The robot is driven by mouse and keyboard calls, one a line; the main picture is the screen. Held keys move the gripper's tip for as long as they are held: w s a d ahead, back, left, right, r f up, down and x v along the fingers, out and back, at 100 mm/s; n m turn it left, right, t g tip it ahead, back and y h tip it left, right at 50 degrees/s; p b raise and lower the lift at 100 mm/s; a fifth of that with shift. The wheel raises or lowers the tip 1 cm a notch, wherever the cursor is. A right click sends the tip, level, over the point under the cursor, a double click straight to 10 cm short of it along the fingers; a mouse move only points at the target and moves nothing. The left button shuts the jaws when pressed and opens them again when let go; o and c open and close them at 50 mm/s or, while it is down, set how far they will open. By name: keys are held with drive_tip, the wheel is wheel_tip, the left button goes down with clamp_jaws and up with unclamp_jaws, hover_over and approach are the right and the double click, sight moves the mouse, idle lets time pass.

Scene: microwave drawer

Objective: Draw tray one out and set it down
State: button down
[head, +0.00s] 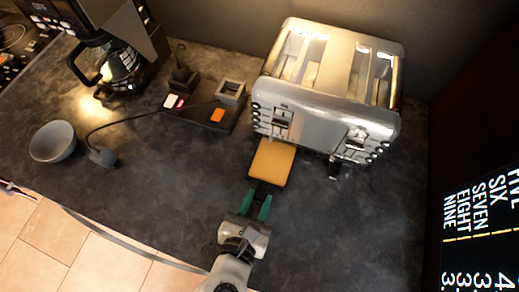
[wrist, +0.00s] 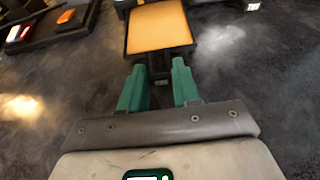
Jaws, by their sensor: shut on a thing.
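A flat tan tray (head: 272,163) with a dark rim and a dark handle extends from under the left front of the silver toaster (head: 325,128). Its far end is at the toaster's lower edge, and I cannot tell whether part of it is still inside. My gripper (head: 260,202), with green fingers, is shut on the tray's handle at the near end. In the wrist view the tray (wrist: 158,28) lies straight ahead, its handle between the fingertips (wrist: 158,72). The tray looks level, close above the dark counter. A second dark handle (head: 333,170) shows under the toaster's right front.
A black base (head: 203,113) with several small coloured items stands left of the toaster. A grey bowl (head: 53,141), a cable with a plug (head: 103,157) and a coffee maker (head: 120,65) are farther left. The counter (head: 350,225) is clear at front right.

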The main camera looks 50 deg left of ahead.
drive_tip(key=shift+s+d+r+p, duration=0.15)
drive_tip(key=shift+s+d, duration=0.55)
drive_tip(key=shift+s, duration=0.4)
drive_tip(key=shift+s+d+f+p, duration=0.15)
drive_tip(key=shift+s+d, duration=0.55)
drive_tip(key=shift+s, duration=0.45)
drive_tip(key=shift+s+d+r+p, duration=0.15)
drive_tip(key=shift+s+d, duration=0.55)
drive_tip(key=shift+s, duration=0.4)
drive_tip(key=shift+f, duration=0.5)
drive_tip(key=shift+s, duration=0.1)
drive_tip(key=s+d, duration=0.5)
drive_tip(key=s, duration=0.3)
drive_tip(key=shift+p, duration=0.3)
drive_tip(key=shift+a, duration=0.15)
